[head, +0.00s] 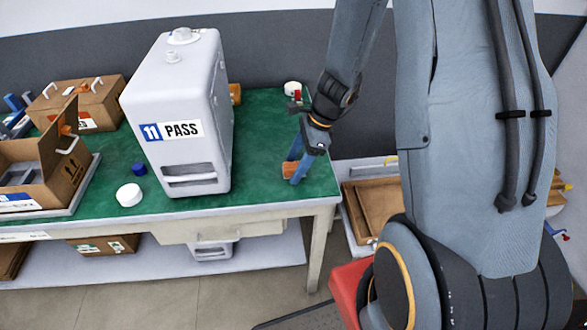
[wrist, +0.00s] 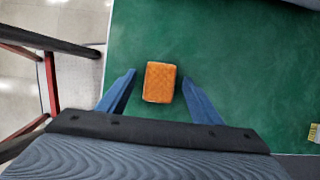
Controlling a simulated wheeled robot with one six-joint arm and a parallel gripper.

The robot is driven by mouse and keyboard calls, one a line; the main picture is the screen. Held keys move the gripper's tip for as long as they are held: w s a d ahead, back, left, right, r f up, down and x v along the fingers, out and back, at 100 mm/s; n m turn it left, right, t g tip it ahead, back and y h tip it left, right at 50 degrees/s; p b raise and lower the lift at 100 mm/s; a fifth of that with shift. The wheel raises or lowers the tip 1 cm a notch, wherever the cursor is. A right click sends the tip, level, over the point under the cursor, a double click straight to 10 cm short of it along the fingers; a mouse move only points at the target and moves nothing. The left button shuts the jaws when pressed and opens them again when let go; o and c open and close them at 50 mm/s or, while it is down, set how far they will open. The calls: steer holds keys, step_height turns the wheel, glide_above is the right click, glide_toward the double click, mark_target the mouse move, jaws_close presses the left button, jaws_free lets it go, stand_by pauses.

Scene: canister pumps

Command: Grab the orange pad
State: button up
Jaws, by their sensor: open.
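The orange pad (head: 288,169) lies on the green table top near its right end in the head view. It is a small block with a textured face, and it shows whole in the wrist view (wrist: 160,82). My gripper (head: 296,171) is open, with its blue fingers pointing down at the pad. In the wrist view the two fingers (wrist: 162,95) stand on either side of the pad, with a gap on both sides. Part of the pad is hidden behind a finger in the head view.
A large white canister (head: 180,110) marked "11 PASS" stands left of my gripper. White caps (head: 129,195) and a blue cap (head: 139,169) lie on the green table (head: 255,180). Cardboard boxes (head: 80,100) stand at the left. The table's right edge is close to the pad.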

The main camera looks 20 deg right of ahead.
steer(key=shift+a+f, duration=0.1)
steer(key=shift+f, duration=0.05)
steer(key=c, duration=1.1)
steer(key=shift+c, duration=0.2)
